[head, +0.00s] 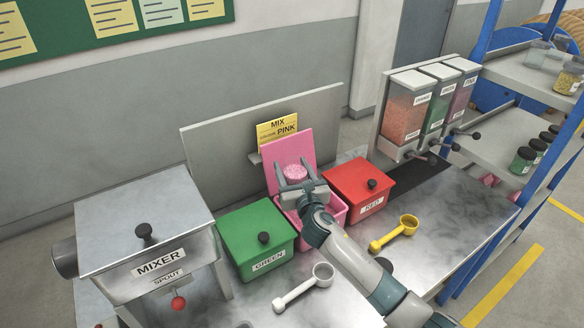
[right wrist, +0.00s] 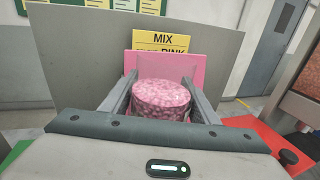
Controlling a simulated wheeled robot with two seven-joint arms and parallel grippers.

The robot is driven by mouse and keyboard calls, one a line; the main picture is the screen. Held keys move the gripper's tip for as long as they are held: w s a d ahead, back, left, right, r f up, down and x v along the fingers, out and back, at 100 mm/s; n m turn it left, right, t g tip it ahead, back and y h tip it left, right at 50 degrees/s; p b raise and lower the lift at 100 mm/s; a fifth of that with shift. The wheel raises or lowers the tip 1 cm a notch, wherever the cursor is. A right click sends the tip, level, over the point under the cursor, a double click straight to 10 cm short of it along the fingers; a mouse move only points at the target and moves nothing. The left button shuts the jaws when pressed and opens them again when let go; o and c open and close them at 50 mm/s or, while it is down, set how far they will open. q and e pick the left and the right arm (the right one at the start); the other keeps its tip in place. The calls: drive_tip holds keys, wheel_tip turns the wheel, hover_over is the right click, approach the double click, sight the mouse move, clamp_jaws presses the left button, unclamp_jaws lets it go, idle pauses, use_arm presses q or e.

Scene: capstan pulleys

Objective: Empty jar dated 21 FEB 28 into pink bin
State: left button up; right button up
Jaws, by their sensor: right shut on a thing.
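My right gripper (head: 302,186) is shut on a jar (head: 295,172) filled with pink speckled granules, held over the pink bin (head: 333,212). In the right wrist view the jar (right wrist: 162,98) sits between the two fingers, its round pink end showing. No date label on it can be read. The pink bin's lid (head: 290,148) stands open behind the jar; my gripper and arm hide much of the bin's inside. I cannot tell whether granules have fallen into it. My left gripper is not in view.
A closed green bin (head: 256,236) and a closed red bin (head: 358,190) flank the pink one. The mixer (head: 150,235) stands left. A white scoop (head: 304,287) and a yellow scoop (head: 395,233) lie in front. Dispensers (head: 408,108) and a blue shelf with several jars (head: 523,160) stand right.

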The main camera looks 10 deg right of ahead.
drive_tip(key=f+m, duration=0.1)
drive_tip(key=m, duration=0.2)
drive_tip(key=shift+a+f+g, duration=0.1)
drive_tip(key=shift+f+g, duration=0.3)
wheel_tip(320, 180, down, 3)
drive_tip(key=m, duration=0.2)
drive_tip(key=m+g, duration=0.1)
drive_tip(key=shift+a+r+m+y, duration=0.15)
drive_tip(key=shift+r+m+y, duration=0.05)
drive_tip(key=shift+m+y, duration=0.2)
drive_tip(key=m+g+y+b, duration=0.1)
drive_tip(key=m, duration=0.3)
drive_tip(key=m+y+b, duration=0.1)
drive_tip(key=m+y, duration=0.1)
drive_tip(key=m, duration=0.2)
drive_tip(key=f+m+g+y+b, duration=0.1)
drive_tip(key=m+y, duration=0.1)
drive_tip(key=m, duration=0.1)
drive_tip(key=shift+d+m+g, duration=0.3)
drive_tip(key=shift+m, duration=0.1)
drive_tip(key=shift+d, duration=0.15)
idle(0.8)
